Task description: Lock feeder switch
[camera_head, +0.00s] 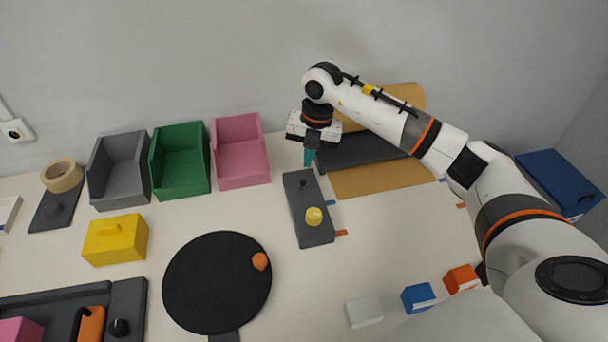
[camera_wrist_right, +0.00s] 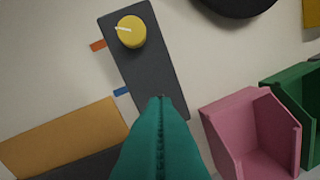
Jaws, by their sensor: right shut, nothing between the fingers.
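The feeder switch is a dark grey box (camera_head: 313,232) lying on the table, with a yellow round knob (camera_head: 314,216) near its front end and a small black peg (camera_head: 302,184) near its far end. In the right wrist view the box (camera_wrist_right: 150,72) shows with the yellow knob (camera_wrist_right: 131,31), which bears a white pointer line. My right gripper (camera_head: 309,160) is shut and empty, its teal fingers pointing down at the far end of the box. In the wrist view the shut fingers (camera_wrist_right: 160,105) cover that end and hide the peg. My left gripper is out of view.
Orange (camera_head: 341,233) and blue (camera_head: 331,202) marks lie beside the box. Pink (camera_head: 240,152), green (camera_head: 180,160) and grey (camera_head: 119,170) bins stand left of it. A black round plate (camera_head: 215,290) lies front left. A tan board (camera_head: 370,182) lies right. Table between is clear.

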